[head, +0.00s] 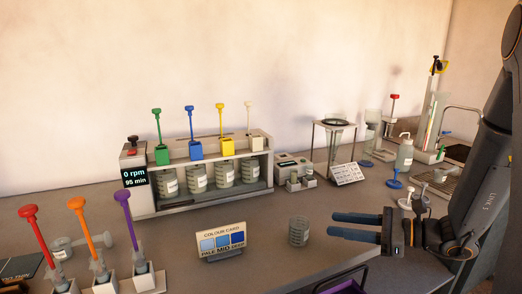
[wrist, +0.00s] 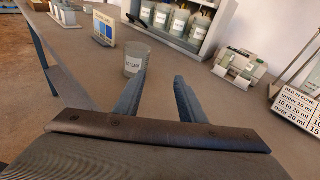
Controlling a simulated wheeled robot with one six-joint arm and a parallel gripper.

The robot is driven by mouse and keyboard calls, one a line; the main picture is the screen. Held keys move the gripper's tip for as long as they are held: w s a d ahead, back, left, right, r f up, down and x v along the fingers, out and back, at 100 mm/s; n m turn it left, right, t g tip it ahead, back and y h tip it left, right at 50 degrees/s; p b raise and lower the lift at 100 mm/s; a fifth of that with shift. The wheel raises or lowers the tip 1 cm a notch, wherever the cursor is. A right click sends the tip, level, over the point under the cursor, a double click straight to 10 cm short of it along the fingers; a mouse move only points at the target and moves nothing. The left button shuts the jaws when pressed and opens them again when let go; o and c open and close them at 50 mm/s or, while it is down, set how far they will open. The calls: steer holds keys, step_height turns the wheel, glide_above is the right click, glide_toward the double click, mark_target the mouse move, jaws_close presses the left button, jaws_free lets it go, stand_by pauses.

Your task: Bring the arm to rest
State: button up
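My gripper (head: 331,225) reaches in from the right above the bench, its two blue fingers pointing left. In the wrist view its fingers (wrist: 160,77) are spread with a clear gap and nothing between them. A small labelled jar (head: 298,231) stands upright on the bench just left of the fingertips. In the wrist view the jar (wrist: 137,60) stands beyond the left fingertip, apparently apart from it. The label is too small to read surely.
A colour card (head: 222,241) stands left of the jar. Coloured dispensers (head: 85,245) stand front left. A purple-edged tray (head: 345,280) lies below my gripper.

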steer(key=s+a+n+g, duration=0.2)
steer(key=s, duration=0.1)
steer(key=s+a+n+g+h+p, duration=0.1)
steer(key=s+a+n+g, duration=0.1)
steer(key=s, duration=0.1)
steer(key=s+a+n+g, duration=0.2)
steer(key=s, duration=0.1)
steer(key=shift+a+h+p, duration=0.3)
steer(key=shift+a+p, duration=0.05)
steer(key=s+n+g+h+p, duration=0.2)
steer(key=s+n+g+h, duration=0.25)
steer(key=s, duration=0.25)
steer(key=s+d+r+n+t+h+p, duration=0.2)
steer(key=n+h, duration=0.5)
steer(key=n, duration=0.5)
steer(key=shift+s+d+r+t+h, duration=0.4)
steer(key=shift+s+d, duration=0.25)
steer(key=shift+d, duration=0.75)
